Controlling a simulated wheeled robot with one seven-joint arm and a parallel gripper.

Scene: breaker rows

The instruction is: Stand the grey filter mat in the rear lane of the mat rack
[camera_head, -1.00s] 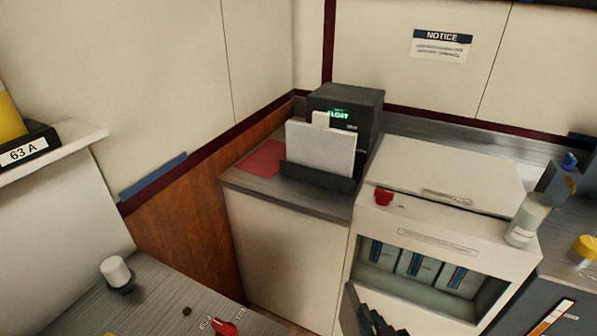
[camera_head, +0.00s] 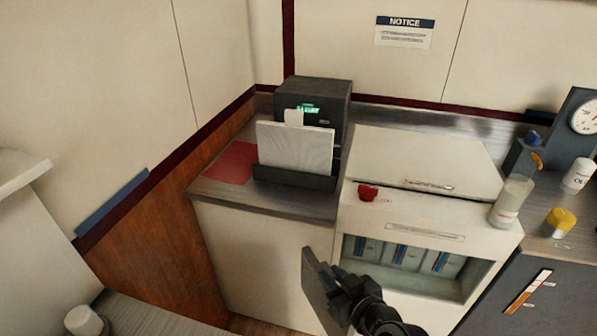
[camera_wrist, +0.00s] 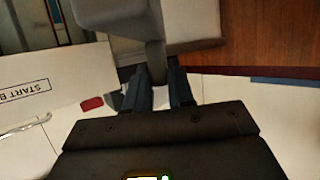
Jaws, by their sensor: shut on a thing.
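My gripper (camera_head: 338,284) is at the lower middle of the head view, in front of the low cabinets. It is shut on the grey filter mat (camera_head: 322,292), a thin flat plate that stands tilted there. In the wrist view the mat (camera_wrist: 115,14) is at the top, and its narrow tab (camera_wrist: 156,58) sits between my fingers (camera_wrist: 161,88). The dark mat rack (camera_head: 293,180) stands on the left counter, apart from and beyond my gripper. A white mat (camera_head: 295,150) with a tab stands upright in it and hides the lanes behind.
A dark box with a green display (camera_head: 318,98) stands close behind the rack. A red sheet (camera_head: 231,162) lies left of it. The white cabinet (camera_head: 420,200) to the right carries a red knob (camera_head: 367,192) and a bottle (camera_head: 511,200). The wood side wall (camera_head: 180,225) bounds the left.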

